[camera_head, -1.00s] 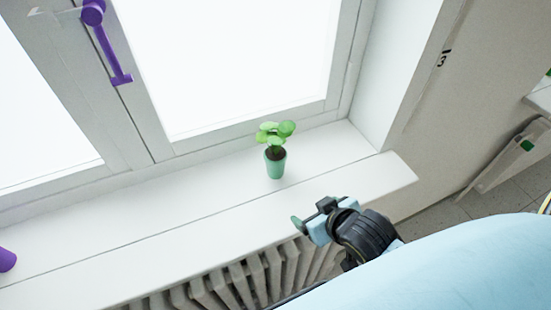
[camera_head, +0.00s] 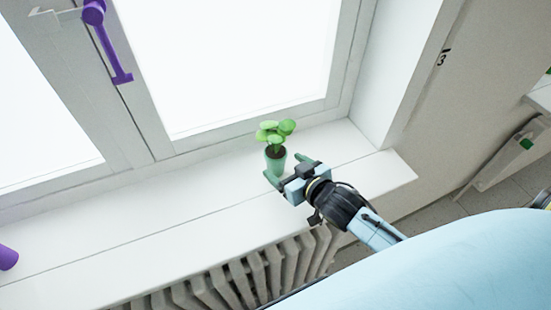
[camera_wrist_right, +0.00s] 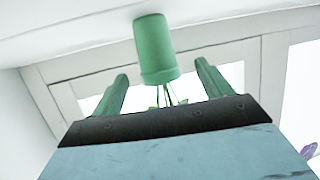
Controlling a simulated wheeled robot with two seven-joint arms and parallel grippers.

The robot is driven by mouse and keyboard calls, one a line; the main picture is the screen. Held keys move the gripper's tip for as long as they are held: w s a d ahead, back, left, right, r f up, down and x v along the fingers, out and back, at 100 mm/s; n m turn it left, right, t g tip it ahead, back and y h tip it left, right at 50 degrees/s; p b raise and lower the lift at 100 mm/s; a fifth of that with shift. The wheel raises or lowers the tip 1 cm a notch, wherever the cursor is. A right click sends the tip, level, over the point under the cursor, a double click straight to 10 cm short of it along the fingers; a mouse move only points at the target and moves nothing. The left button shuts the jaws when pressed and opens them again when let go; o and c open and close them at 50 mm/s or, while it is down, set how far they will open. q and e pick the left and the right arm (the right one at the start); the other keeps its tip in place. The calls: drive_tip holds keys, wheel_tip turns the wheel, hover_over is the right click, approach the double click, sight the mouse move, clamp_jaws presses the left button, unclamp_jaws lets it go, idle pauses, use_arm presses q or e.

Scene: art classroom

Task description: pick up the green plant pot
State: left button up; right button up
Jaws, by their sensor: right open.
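The green plant pot (camera_head: 275,164) holds dark soil and a small plant with round green leaves (camera_head: 275,131). It stands upright on the white window sill (camera_head: 150,225). My right gripper (camera_head: 285,166) is open right at the pot, with its fingers pointing toward it from the front right. In the right wrist view the pot (camera_wrist_right: 156,50) shows just ahead of the two green fingers (camera_wrist_right: 162,86), in line with the gap between them. I cannot tell whether a finger touches it. My left gripper is not in view.
The window frame (camera_head: 240,132) with a purple handle (camera_head: 112,45) rises behind the sill. A purple object (camera_head: 7,257) stands at the far left of the sill. A radiator (camera_head: 255,280) is below the front edge.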

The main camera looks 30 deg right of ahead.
sight(276, 158)
drive_tip(key=shift+x, duration=2.85)
drive_tip(key=shift+d+r, duration=0.15)
drive_tip(key=shift+d, duration=0.05)
drive_tip(key=c, duration=1.2)
